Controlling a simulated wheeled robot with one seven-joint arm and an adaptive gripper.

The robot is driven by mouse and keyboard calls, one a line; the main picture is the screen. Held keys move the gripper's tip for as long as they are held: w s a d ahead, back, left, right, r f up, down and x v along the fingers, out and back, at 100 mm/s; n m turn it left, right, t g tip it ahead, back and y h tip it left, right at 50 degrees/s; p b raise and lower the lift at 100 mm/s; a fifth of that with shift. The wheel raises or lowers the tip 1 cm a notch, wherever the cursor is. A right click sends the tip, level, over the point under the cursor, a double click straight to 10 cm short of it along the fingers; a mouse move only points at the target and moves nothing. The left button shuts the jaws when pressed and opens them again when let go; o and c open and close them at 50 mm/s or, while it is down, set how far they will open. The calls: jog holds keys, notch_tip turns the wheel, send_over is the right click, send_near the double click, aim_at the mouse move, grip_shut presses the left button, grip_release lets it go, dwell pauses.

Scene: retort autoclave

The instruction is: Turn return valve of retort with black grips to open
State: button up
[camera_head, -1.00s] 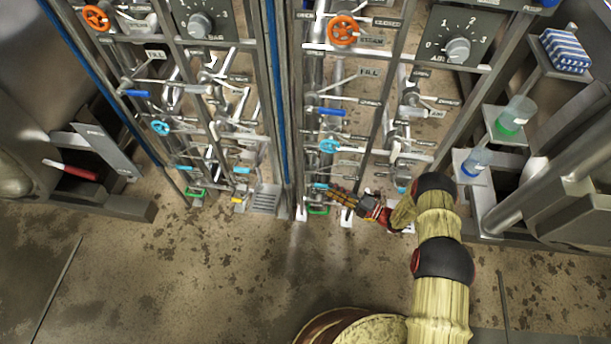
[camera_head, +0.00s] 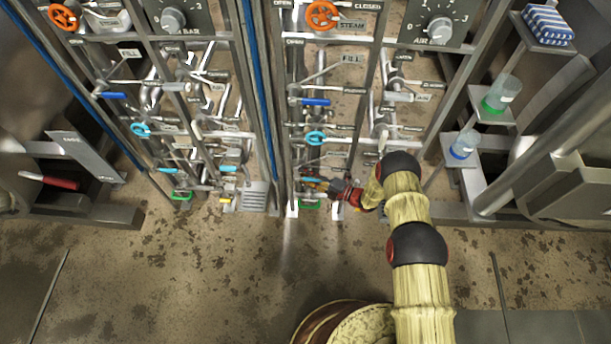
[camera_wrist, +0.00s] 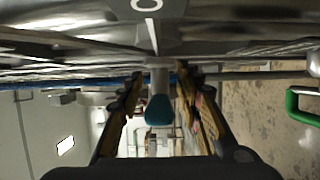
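My gripper (camera_head: 318,184) is low at the right-hand valve panel, at a small light-blue lever (camera_head: 310,180) near the panel's foot. In the wrist view a teal lever grip (camera_wrist: 160,110) lies between the two fingers of my gripper (camera_wrist: 160,80). The fingers are apart, with a gap on both sides of the grip. The return label cannot be read here, and I cannot make out any black grips on the retort.
A green handle (camera_wrist: 301,104) is to the right in the wrist view. A similar panel stands left. The floor in front is clear.

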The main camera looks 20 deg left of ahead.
jog(key=shift+c, duration=1.2)
grip_shut()
